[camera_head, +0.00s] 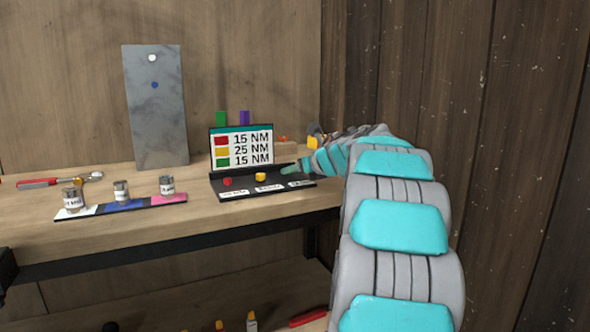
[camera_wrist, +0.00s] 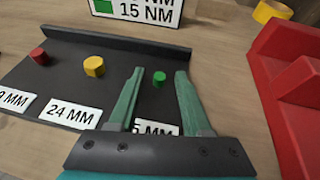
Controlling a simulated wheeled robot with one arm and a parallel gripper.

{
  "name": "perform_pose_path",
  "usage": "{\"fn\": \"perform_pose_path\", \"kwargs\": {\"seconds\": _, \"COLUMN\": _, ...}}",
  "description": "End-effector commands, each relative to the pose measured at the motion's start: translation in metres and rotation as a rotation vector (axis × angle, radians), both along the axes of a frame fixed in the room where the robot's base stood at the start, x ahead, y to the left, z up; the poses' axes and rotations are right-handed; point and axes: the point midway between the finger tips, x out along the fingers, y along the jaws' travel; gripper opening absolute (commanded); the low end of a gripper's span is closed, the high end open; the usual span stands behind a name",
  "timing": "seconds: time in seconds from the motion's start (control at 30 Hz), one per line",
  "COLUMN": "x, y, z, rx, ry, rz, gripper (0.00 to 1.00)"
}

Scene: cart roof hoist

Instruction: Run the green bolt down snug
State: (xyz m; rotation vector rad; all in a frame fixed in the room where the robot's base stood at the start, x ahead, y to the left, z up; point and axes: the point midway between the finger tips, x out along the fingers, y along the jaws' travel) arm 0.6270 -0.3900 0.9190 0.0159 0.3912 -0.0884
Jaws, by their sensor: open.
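The green bolt (camera_wrist: 159,78) stands on the dark bolt tray (camera_wrist: 60,85), at its right end in the wrist view. My gripper (camera_wrist: 161,78) is open, its two green fingers on either side of the bolt in that view. I cannot tell whether the fingers touch the bolt or how deep they reach. In the head view my arm comes in from the right and the gripper (camera_head: 290,170) is over the tray's right end. A card behind the tray (camera_head: 243,147) reads 15 NM beside red, 25 NM beside yellow and 15 NM beside green.
A red bolt (camera_wrist: 39,56) and a yellow bolt (camera_wrist: 94,66) stand left on the tray. A red block-like object (camera_wrist: 290,80) lies close to the right. Three small cans (camera_head: 121,191) on a coloured strip and a red-handled wrench (camera_head: 60,181) lie left on the bench.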

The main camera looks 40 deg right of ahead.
Motion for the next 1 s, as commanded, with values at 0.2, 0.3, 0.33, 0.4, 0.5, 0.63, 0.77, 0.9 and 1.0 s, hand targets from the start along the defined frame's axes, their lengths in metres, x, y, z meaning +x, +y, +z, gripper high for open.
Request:
{"fn": "perform_pose_path", "kwargs": {"seconds": 0.2, "x": 0.0001, "y": 0.0, "z": -0.0005, "rx": 0.001, "ry": 0.001, "rz": 0.0, "gripper": 0.48}}
{"fn": "perform_pose_path", "kwargs": {"seconds": 0.3, "x": 0.0001, "y": 0.0001, "z": -0.0007, "rx": 0.001, "ry": 0.001, "rz": 0.001, "gripper": 0.36}}
{"fn": "perform_pose_path", "kwargs": {"seconds": 0.33, "x": 0.0001, "y": 0.0001, "z": -0.0007, "rx": 0.001, "ry": 0.001, "rz": 0.001, "gripper": 0.33}}
{"fn": "perform_pose_path", "kwargs": {"seconds": 0.4, "x": 0.0001, "y": 0.0001, "z": -0.0008, "rx": 0.001, "ry": 0.001, "rz": 0.001, "gripper": 0.25}}
{"fn": "perform_pose_path", "kwargs": {"seconds": 0.5, "x": 0.0, "y": 0.0001, "z": -0.0008, "rx": 0.001, "ry": 0.001, "rz": 0.001, "gripper": 0.14}}
{"fn": "perform_pose_path", "kwargs": {"seconds": 0.63, "x": 0.0, "y": 0.0001, "z": -0.0008, "rx": 0.001, "ry": 0.001, "rz": 0.001, "gripper": 0.0}}
{"fn": "perform_pose_path", "kwargs": {"seconds": 0.77, "x": 0.0001, "y": 0.0, "z": -0.0009, "rx": 0.001, "ry": 0.001, "rz": 0.001, "gripper": 0.0}}
{"fn": "perform_pose_path", "kwargs": {"seconds": 0.9, "x": 0.0, "y": 0.0, "z": -0.001, "rx": 0.001, "ry": 0.001, "rz": 0.001, "gripper": 0.0}}
{"fn": "perform_pose_path", "kwargs": {"seconds": 1.0, "x": 0.0, "y": 0.0, "z": -0.001, "rx": 0.001, "ry": 0.001, "rz": 0.001, "gripper": 0.0}}
